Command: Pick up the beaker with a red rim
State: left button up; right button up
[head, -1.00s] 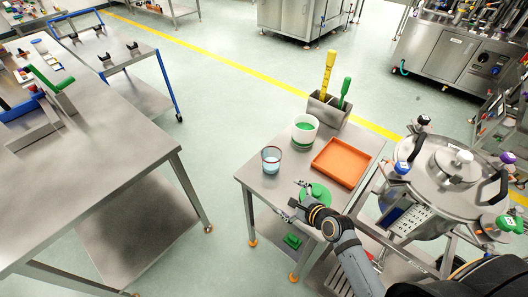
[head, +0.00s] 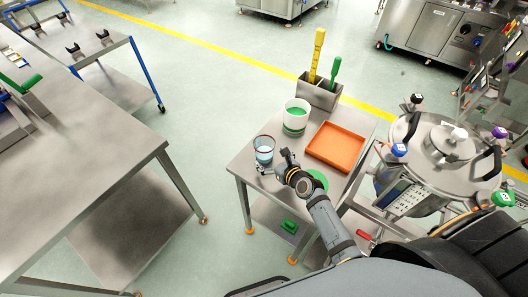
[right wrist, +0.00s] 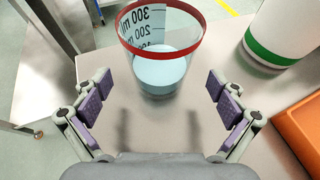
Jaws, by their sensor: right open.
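The clear beaker (head: 264,149) stands upright on the small steel table (head: 240,163), near its left edge. In the right wrist view the beaker (right wrist: 160,62) shows a red rim, dark volume marks and pale blue liquid. My right gripper (head: 275,164) is at the beaker's near right side in the head view. In the right wrist view my right gripper (right wrist: 160,101) is open, its purple-padded fingers spread wide to either side. The beaker is ahead of the fingers, and nothing is held. My left gripper is not in view.
A white container with a green band (head: 296,117) stands close behind the beaker, right of it in the wrist view. An orange tray (head: 336,147) and a green disc (head: 316,181) lie to the right. A steel holder (head: 318,92) with yellow and green tools stands behind.

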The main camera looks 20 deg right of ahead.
aim_at(260, 148)
jog(key=x, duration=0.4)
jog(key=shift+w+a+r, duration=0.15)
jog(key=shift+w, duration=0.25)
jog(key=shift+s+r, duration=0.1)
jog(key=shift+s, duration=0.1)
jog(key=c, duration=1.4)
